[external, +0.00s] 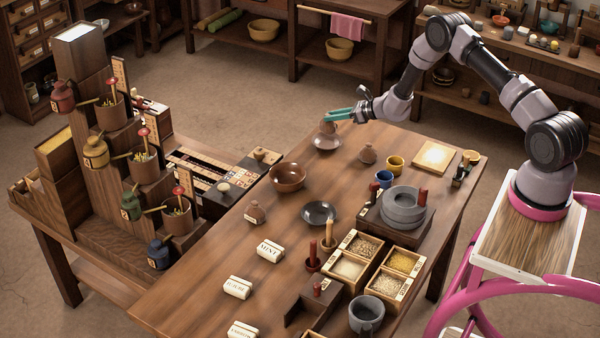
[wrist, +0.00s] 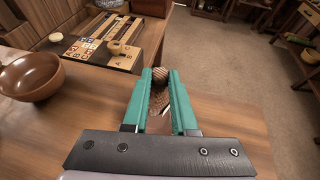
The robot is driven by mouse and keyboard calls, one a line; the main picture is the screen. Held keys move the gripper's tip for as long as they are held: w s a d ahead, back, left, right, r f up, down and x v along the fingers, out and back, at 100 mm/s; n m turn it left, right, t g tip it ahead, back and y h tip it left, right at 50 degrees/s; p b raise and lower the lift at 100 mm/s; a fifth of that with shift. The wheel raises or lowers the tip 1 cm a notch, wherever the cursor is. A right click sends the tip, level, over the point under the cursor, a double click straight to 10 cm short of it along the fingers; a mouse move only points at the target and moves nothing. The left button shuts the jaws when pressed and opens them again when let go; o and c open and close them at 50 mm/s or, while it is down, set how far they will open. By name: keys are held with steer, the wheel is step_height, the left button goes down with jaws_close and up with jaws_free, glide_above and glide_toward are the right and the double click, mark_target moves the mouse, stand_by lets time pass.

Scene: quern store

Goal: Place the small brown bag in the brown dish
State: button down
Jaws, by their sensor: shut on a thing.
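My gripper (external: 329,119) has teal fingers and is shut on a small brown bag (external: 328,128), near the far edge of the table. The bag also shows between the fingertips in the wrist view (wrist: 160,90), partly hidden by them. It is over a shallow pale-brown plate (external: 326,143); I cannot tell whether it touches the plate. The brown dish (external: 287,179), a round glossy bowl, stands left and nearer in the external view, apart from my gripper. It looks empty. In the wrist view the brown dish (wrist: 31,77) is at the left.
Similar small brown bags stand on the table, one right of the plate (external: 368,154) and one near the left edge (external: 254,212). A dark grey bowl (external: 318,214), a stone quern (external: 403,208) and grain boxes (external: 345,268) stand nearer. Bare wood lies between plate and dish.

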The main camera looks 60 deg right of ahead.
mark_target(333, 127)
steer(key=shift+f, duration=2.25)
steer(key=shift+f, duration=0.25)
steer(key=c, duration=0.7)
jaws_free()
